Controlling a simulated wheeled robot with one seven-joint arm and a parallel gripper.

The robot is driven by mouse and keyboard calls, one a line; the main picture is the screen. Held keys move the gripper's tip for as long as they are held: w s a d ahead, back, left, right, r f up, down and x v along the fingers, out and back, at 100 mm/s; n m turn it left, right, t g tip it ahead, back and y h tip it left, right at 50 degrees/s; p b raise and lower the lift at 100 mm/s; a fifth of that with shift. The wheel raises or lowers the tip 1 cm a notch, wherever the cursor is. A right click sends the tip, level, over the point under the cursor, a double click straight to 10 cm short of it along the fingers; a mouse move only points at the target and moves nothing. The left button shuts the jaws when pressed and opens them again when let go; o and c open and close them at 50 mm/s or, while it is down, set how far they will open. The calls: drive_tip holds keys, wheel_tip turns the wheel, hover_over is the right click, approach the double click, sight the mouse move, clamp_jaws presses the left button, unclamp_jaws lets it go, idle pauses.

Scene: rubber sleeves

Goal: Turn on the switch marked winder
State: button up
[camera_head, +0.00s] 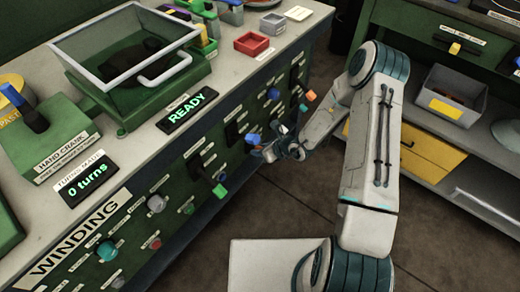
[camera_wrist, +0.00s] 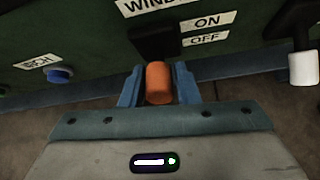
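In the wrist view, a lever with an orange handle (camera_wrist: 158,84) comes out of a black base (camera_wrist: 155,42) on the green panel. A label starting "WIND" (camera_wrist: 150,6), cut off by the frame's top edge, is above it, with an ON plate (camera_wrist: 208,21) and an OFF plate (camera_wrist: 205,40) beside it. The handle hangs on the OFF side. My gripper (camera_wrist: 159,88) has one blue finger on each side of the handle, very close. I cannot tell whether they press on it. In the head view my gripper (camera_head: 284,148) is at the cabinet front, its fingers small and unclear.
A blue button (camera_wrist: 60,75) is left and a white-tipped lever (camera_wrist: 303,66) right of the handle. The head view shows a green-tipped lever (camera_head: 219,190), a READY display (camera_head: 187,108), and a grey bin (camera_head: 450,95) on a shelf behind my arm.

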drive_tip(key=shift+o, duration=1.3)
drive_tip(key=p+v, duration=0.1)
drive_tip(key=v, duration=1.2)
drive_tip(key=shift+s+d+r+p, duration=0.2)
drive_tip(key=shift+d+r+p, duration=0.05)
drive_tip(key=shift+p, duration=0.15)
